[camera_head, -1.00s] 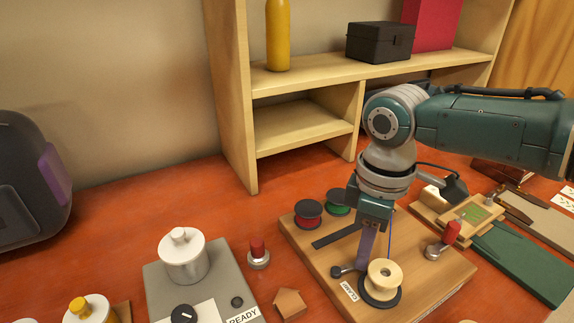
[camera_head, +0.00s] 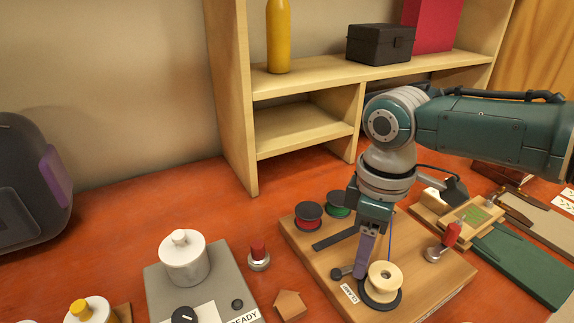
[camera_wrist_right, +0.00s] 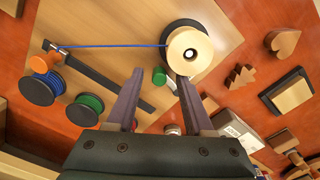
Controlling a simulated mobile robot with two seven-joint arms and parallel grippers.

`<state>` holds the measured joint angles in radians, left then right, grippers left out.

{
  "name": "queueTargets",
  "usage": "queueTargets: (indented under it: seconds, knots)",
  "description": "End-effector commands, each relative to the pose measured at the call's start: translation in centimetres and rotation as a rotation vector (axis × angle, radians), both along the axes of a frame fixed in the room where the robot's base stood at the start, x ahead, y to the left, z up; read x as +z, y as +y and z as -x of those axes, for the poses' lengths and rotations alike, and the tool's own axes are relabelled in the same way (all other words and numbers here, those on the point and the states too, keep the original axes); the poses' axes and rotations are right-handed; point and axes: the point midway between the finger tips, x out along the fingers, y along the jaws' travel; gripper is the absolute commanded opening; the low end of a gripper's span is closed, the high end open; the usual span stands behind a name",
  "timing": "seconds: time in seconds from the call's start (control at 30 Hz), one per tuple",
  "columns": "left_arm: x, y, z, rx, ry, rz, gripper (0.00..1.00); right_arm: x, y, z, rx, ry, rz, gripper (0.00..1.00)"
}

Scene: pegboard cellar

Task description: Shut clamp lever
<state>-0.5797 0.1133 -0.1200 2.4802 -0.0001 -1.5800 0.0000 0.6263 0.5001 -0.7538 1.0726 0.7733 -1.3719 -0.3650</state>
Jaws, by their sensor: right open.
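A wooden board (camera_head: 420,282) on the table carries the clamp, beside a small label reading CLAMP (camera_head: 349,291). Next to the label is a short dark lever with a round end (camera_head: 337,273), close to the foot of a pale spool (camera_head: 385,278). The spool also shows in the wrist view (camera_wrist_right: 190,50). My right gripper (camera_head: 362,268) points down over the board, just behind the spool. In the wrist view its two fingers (camera_wrist_right: 160,84) are apart with nothing held. A green-ended cylinder (camera_wrist_right: 159,76) shows between the fingertips; I cannot tell if it is the lever. My left gripper is out of view.
A flat black bar (camera_head: 335,235), red spool (camera_head: 308,214) and green spool (camera_head: 338,202) lie behind the gripper. A blue wire (camera_wrist_right: 110,46) runs to the pale spool. A red-handled part (camera_head: 452,234) stands to the right. A grey panel (camera_head: 222,285) is left.

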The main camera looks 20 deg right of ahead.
Motion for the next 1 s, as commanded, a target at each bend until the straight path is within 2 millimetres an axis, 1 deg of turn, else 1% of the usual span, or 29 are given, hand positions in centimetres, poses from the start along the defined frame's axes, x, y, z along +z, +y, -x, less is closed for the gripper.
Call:
queueTargets:
  seconds: [0.13, 0.4, 0.5, 0.67, 1.0]
  knots:
    - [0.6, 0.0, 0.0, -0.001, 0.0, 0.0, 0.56, 1.8, 0.0, -0.1, 0.002, -0.003, -0.001, 0.52]
    - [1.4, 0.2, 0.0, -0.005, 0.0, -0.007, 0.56, 7.2, 0.0, -0.1, 0.001, -0.004, -0.001, 0.52]
    - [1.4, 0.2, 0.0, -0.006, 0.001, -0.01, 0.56, 8.6, 0.0, -0.1, 0.001, -0.004, 0.0, 0.52]
    - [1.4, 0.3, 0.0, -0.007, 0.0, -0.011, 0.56, 9.8, 0.0, 0.0, -0.001, -0.002, -0.001, 0.52]
    - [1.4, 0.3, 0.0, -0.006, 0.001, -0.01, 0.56, 9.8, 0.0, 0.0, -0.001, -0.001, -0.001, 0.52]
